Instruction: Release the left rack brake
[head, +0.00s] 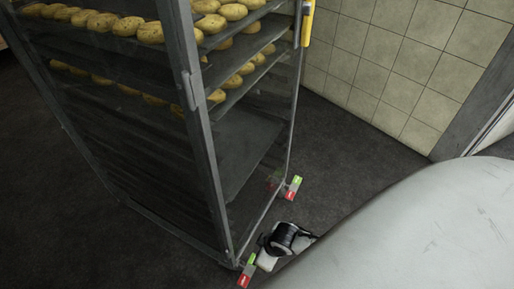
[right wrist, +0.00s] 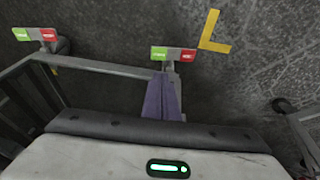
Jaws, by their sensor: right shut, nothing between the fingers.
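The rack (head: 208,140) has two brake pedals with green and red ends at its foot. The left brake pedal (head: 245,272) is at the bottom of the head view and near the middle of the right wrist view (right wrist: 173,54). The other pedal (head: 293,188) is farther back, and it shows at the upper left of the right wrist view (right wrist: 35,34). My right gripper (head: 270,252) is low beside the rack's foot, close to the left pedal. In the right wrist view its purple fingers (right wrist: 161,85) are together and empty, just short of that pedal. Contact cannot be judged. My left gripper is out of view.
Rolls (head: 150,33) lie on the rack's upper trays. A yellow handle (head: 307,24) is on the rack's upright. A tiled wall (head: 385,70) stands behind. A yellow floor mark (right wrist: 213,35) lies beyond the left pedal. The dark floor (head: 335,140) between rack and wall is clear.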

